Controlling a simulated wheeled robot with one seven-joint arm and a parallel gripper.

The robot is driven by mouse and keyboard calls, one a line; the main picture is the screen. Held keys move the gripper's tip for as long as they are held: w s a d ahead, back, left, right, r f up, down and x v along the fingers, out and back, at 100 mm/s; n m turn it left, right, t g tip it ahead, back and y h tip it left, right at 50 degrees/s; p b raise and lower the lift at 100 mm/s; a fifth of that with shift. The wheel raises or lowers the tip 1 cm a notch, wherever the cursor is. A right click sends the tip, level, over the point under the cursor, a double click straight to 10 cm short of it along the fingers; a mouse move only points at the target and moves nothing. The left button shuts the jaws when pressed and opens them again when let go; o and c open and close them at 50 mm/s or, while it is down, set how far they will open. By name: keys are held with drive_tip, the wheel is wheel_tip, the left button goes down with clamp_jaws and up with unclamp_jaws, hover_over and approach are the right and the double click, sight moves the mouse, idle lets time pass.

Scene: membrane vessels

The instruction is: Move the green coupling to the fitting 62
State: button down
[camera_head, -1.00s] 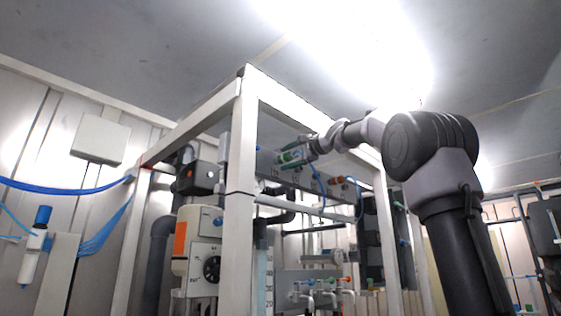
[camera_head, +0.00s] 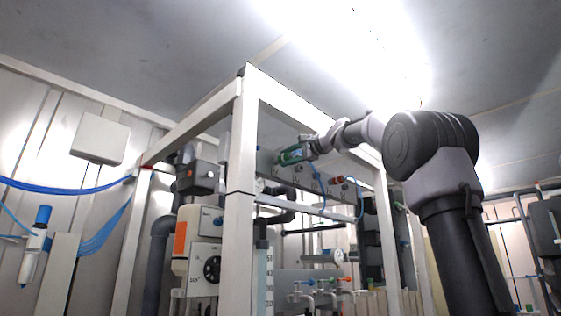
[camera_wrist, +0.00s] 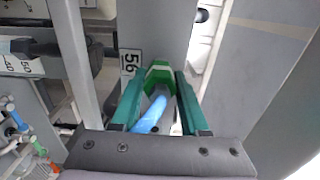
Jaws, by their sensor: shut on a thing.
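The green coupling (camera_wrist: 158,74) sits between the two teal fingers of my gripper (camera_wrist: 160,88) in the wrist view, with a blue hose (camera_wrist: 153,113) running back from it. The gripper is shut on it. The coupling lies in front of a grey panel, beside a label reading 56 (camera_wrist: 128,64). I cannot tell whether it touches a fitting there. In the head view, my gripper (camera_head: 300,152) and the green coupling (camera_head: 288,158) are at the upper grey panel inside the frame. No label 62 is readable in either view.
A white frame post (camera_head: 240,190) and top beam stand close to the left of the gripper. Valves with coloured handles (camera_head: 320,283) sit lower down.

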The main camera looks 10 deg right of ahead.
sight(293, 155)
drive_tip(key=shift+v, duration=3.05)
drive_tip(key=shift+d, duration=0.1)
